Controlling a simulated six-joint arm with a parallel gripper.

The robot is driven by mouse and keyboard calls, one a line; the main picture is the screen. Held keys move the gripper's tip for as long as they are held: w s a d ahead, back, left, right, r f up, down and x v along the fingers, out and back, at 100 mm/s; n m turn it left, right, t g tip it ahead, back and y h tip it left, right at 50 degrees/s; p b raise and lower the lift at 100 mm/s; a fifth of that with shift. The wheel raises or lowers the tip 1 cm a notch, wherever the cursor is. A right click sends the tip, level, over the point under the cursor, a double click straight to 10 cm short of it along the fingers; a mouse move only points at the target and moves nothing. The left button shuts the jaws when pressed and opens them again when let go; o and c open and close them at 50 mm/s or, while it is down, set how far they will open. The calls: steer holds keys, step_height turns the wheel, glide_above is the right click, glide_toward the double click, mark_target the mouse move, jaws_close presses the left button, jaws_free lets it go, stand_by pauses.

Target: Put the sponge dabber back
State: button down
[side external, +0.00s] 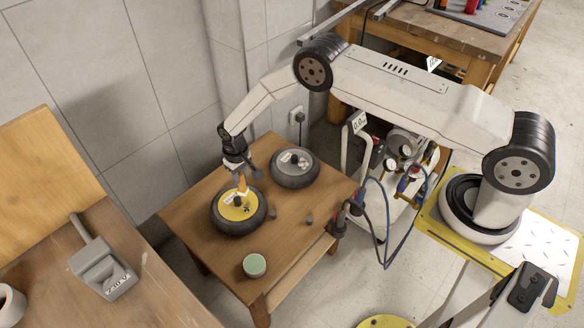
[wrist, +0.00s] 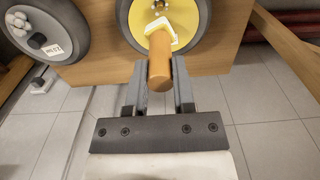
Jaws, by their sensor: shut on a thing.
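The sponge dabber has an orange handle (wrist: 160,70) and a pale yellow-white head (wrist: 160,32). My gripper (wrist: 158,66) is shut on the handle, with one finger on each side. In the side view the dabber (side external: 242,184) hangs below my gripper (side external: 239,172), over a wheel with a yellow hub (side external: 232,212). The same yellow hub (wrist: 184,18) is behind the dabber head in the wrist view. I cannot tell whether the head touches the hub.
A wheel with a grey hub (side external: 281,163) lies farther back on the wooden table (side external: 290,235), with small items and a white tag (wrist: 54,50) on it. A green-topped round pot (side external: 254,265) stands near the front edge.

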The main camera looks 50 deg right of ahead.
steer(key=shift+s+d+f, duration=0.1)
steer(key=shift+s+d, duration=0.05)
steer(key=shift+d, duration=0.4)
steer(key=s+d+f+m, duration=0.3)
steer(key=s+d, duration=1.6)
steer(key=d, duration=0.4)
steer(key=s+d+r+m, duration=0.1)
steer(key=s+d, duration=0.1)
steer(key=s, duration=0.8)
steer(key=shift+w+d, duration=0.1)
steer(key=shift+d, duration=0.05)
